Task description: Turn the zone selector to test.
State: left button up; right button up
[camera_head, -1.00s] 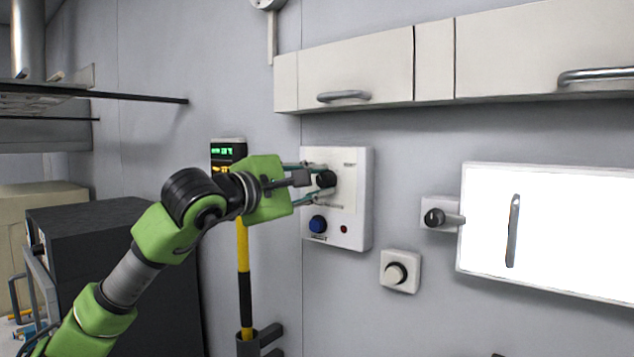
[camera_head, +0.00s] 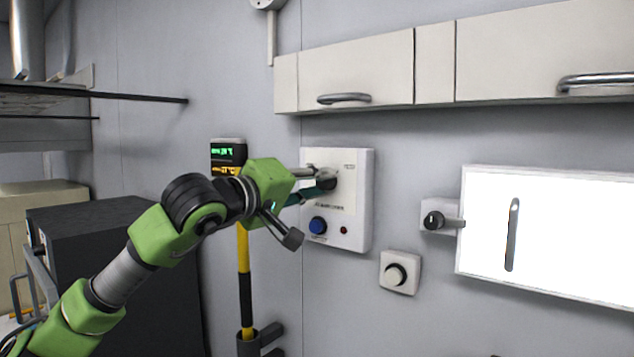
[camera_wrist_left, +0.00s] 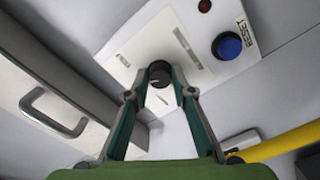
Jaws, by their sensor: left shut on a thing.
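The zone selector is a black round knob on a white wall panel (camera_head: 355,215). In the head view the fingers mostly cover it. In the left wrist view the knob (camera_wrist_left: 159,72) sits between the fingertips, with a white mark on its face. My left gripper (camera_head: 322,180) reaches the panel from the left and is shut on the knob; it also shows in the left wrist view (camera_wrist_left: 160,92). The panel's small lettering is too blurred to read for the knob positions. My right gripper is not in view.
Below the knob are a blue reset button (camera_head: 318,225) and a small red light (camera_head: 344,230). A separate dial (camera_head: 396,274) is at lower right. Cabinets (camera_head: 360,75) hang above. A yellow pole (camera_head: 244,275) stands left of the panel, under a display (camera_head: 228,153).

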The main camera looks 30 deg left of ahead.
pick_arm(q)
jog(key=shift+f+m+p, duration=0.15)
jog(key=shift+m+p, duration=0.15)
jog(key=shift+m, duration=1.6)
jog(key=o, duration=1.1)
